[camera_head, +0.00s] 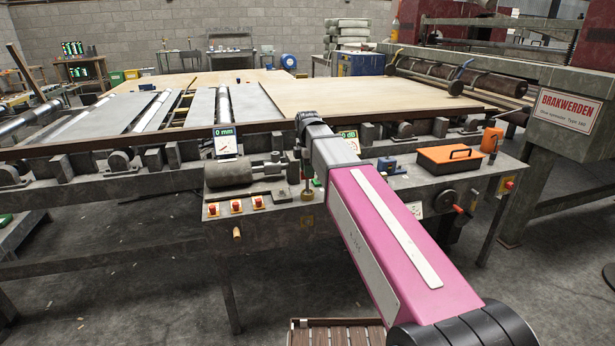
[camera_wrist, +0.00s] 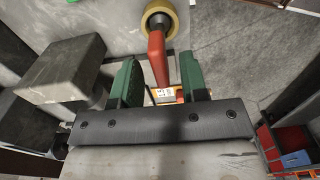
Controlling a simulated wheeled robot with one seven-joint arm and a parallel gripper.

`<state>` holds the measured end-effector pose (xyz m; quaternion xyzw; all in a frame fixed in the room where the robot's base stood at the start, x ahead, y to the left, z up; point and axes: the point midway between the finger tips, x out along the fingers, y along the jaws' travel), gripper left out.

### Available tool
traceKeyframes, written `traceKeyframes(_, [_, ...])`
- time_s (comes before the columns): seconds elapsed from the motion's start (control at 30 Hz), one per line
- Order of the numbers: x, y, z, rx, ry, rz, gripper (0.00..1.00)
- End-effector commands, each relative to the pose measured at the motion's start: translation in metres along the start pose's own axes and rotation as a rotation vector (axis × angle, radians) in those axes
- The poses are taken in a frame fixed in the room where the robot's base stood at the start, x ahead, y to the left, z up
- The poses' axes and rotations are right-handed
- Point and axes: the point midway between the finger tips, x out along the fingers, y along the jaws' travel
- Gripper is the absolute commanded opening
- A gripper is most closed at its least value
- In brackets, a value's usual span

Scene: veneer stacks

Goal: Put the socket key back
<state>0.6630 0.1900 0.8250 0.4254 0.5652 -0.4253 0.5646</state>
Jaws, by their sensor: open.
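In the wrist view, a red handle (camera_wrist: 157,58) with a brass-coloured round end (camera_wrist: 160,16) lies between the two green fingers of my gripper (camera_wrist: 158,62). The fingers are apart, with visible gaps on both sides of the handle. I cannot tell for sure that it is the socket key. In the head view, a dark upright shaft with a brass-coloured lower end (camera_head: 307,193) shows at the bench's front edge, below the far end of my arm.
A grey cylinder (camera_head: 228,174) and red buttons (camera_head: 236,206) are to the left. The floor in front is mostly clear.

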Motion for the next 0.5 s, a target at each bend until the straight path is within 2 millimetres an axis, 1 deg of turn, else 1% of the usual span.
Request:
traceKeyframes(0.03, [-0.01, 0.001, 0.0, 0.0, 0.0, 0.003, 0.4])
traceKeyframes(0.1, [-0.023, 0.001, 0.0, 0.0, 0.0, 0.003, 0.4])
traceKeyframes(0.3, [-0.057, 0.001, 0.0, 0.0, 0.0, 0.002, 0.4])
traceKeyframes(0.4, [-0.071, 0.001, 0.0, 0.0, 0.0, 0.002, 0.4])
traceKeyframes(0.5, [-0.08, 0.001, 0.0, 0.0, 0.0, 0.001, 0.4])
